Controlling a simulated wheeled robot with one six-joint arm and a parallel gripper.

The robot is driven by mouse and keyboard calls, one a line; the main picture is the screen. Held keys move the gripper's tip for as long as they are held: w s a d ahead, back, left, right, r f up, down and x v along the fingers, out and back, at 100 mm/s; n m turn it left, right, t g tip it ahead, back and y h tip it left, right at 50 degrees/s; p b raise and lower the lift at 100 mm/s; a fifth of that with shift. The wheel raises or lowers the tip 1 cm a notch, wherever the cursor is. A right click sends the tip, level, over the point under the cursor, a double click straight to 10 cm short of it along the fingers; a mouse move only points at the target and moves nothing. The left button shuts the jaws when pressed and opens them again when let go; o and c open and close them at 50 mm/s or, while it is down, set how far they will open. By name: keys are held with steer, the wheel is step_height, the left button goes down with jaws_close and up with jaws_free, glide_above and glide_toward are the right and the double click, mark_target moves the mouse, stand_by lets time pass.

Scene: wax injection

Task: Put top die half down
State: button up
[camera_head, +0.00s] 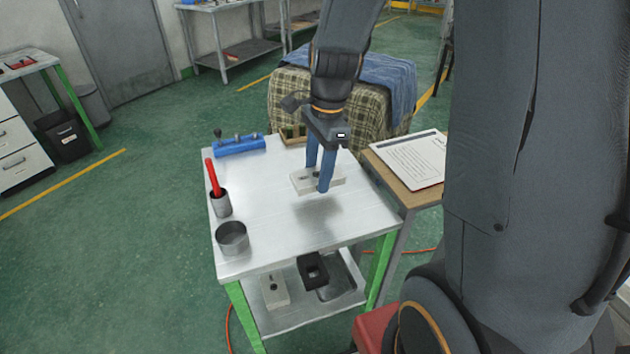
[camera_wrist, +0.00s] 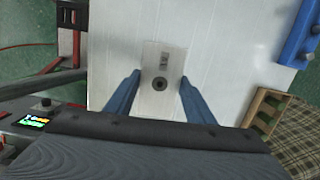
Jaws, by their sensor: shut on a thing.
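The top die half, a pale grey flat block (camera_head: 301,184), is held between the blue fingers of my gripper (camera_head: 318,178) above the metal table (camera_head: 280,225). A soft shadow lies on the tabletop below it, apart from the block. In the wrist view the block (camera_wrist: 152,62) shows a dark round hole and a small slot-like marking, with my gripper's fingers (camera_wrist: 160,98) on either side. Another pale block with a dark hole (camera_head: 273,291) lies on the table's lower shelf; I cannot tell whether it is the other half.
A grey cup with a red stick (camera_head: 221,204) and a round metal pot (camera_head: 232,238) stand at the table's left. A blue clamp-like tool (camera_head: 240,146) and a small wooden rack (camera_head: 293,136) are at the back. The tabletop's front middle is clear. A clipboard (camera_head: 410,160) lies at right.

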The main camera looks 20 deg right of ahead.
mark_target(318, 196)
steer(key=shift+f+p, duration=0.3)
steer(key=shift+f, duration=1.75)
steer(key=shift+f, duration=0.15)
steer(key=o, duration=1.3)
steer(key=shift+s, duration=0.1)
